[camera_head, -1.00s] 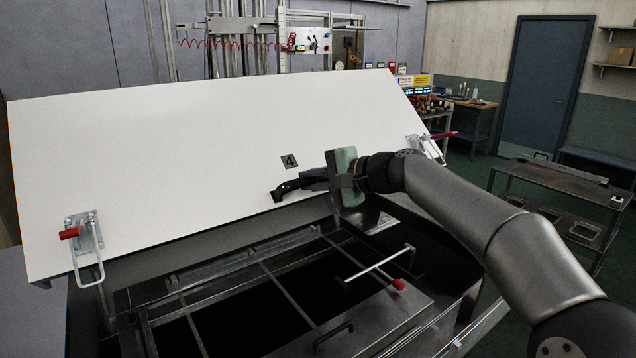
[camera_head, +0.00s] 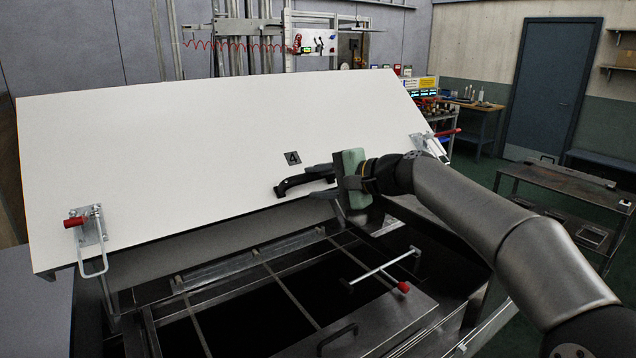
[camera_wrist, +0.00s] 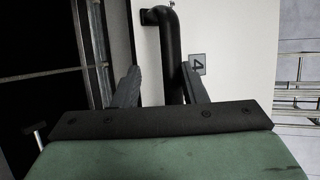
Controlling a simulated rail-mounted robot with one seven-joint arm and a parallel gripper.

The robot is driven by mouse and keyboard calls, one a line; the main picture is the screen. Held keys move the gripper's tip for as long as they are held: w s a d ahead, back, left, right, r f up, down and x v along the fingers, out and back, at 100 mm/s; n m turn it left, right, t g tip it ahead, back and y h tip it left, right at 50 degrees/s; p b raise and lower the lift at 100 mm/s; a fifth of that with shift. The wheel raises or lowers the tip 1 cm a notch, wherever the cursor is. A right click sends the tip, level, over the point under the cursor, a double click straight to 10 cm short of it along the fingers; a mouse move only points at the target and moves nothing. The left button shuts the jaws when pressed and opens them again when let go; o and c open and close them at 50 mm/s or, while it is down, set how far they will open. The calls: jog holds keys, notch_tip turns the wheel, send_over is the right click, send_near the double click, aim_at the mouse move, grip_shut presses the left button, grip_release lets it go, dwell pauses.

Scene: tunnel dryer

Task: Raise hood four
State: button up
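Hood four is a large white panel (camera_head: 180,150) with a black "4" plate (camera_head: 292,158). It stands raised and tilted back above a dark open frame. Its black bar handle (camera_head: 303,181) is near the lower edge. My gripper (camera_head: 330,185) is at the handle's right end. In the wrist view, the two fingers (camera_wrist: 160,85) are apart, with the handle (camera_wrist: 170,45) between them. A gap shows on the left finger's side; the right finger is close to the bar, and contact there is unclear. The "4" plate (camera_wrist: 197,64) is beside the right finger.
Red-handled latches sit at the hood's left (camera_head: 84,226) and right (camera_head: 432,142) corners. A dark metal table (camera_head: 570,185) stands at right.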

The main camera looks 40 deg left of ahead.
jog(key=b+v, duration=0.5)
jog(key=v, duration=1.2)
jog(key=s+d+f+m+t+h, duration=0.15)
jog(key=d+f+t+h, duration=0.5)
jog(key=d+f, duration=1.45)
jog(key=s+d+f+h, duration=0.2)
jog(key=s+d+f, duration=0.2)
jog(key=d, duration=0.5)
jog(key=s+d+f+g+h, duration=0.1)
jog(key=s+d+f+h, duration=0.2)
jog(key=s+d+f, duration=0.2)
jog(key=s+d+f+g+h, duration=0.1)
jog(key=s+d+f, duration=0.3)
jog(key=s+d, duration=0.5)
jog(key=d+h, duration=0.1)
jog(key=d, duration=0.3)
jog(key=shift+f, duration=0.2)
jog(key=shift+h, duration=0.25)
